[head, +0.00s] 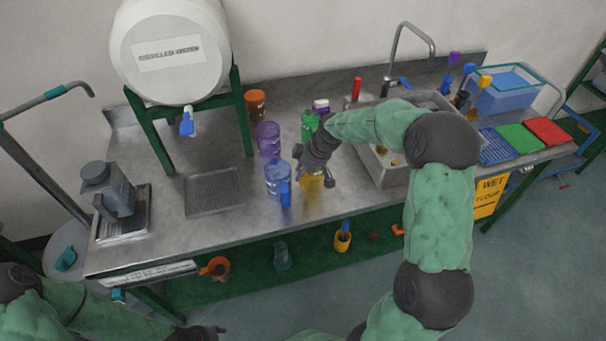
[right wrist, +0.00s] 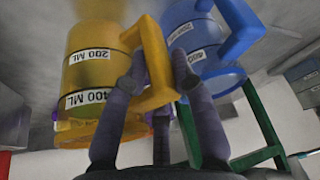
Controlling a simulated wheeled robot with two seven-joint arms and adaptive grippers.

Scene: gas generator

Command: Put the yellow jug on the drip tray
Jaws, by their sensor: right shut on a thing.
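The yellow jug (head: 313,191) is near the front edge of the steel counter, just right of the blue jug (head: 277,178). My right gripper (head: 317,175) is shut on its handle and hides much of it in the head view. In the right wrist view the yellow jug (right wrist: 88,72) shows its volume labels, with the fingers (right wrist: 157,80) around its handle. I cannot tell whether its base touches the counter. The drip tray (head: 214,193) lies empty on the counter under the water barrel's blue tap. My left gripper (head: 205,333) is low at the bottom edge, partly seen.
The blue jug (right wrist: 210,45) is close beside the yellow one. A purple jug (head: 267,137) and a green one (head: 310,122) stand behind. The barrel's green stand (head: 243,115) rises behind the drip tray. The sink (head: 378,168) is to the right.

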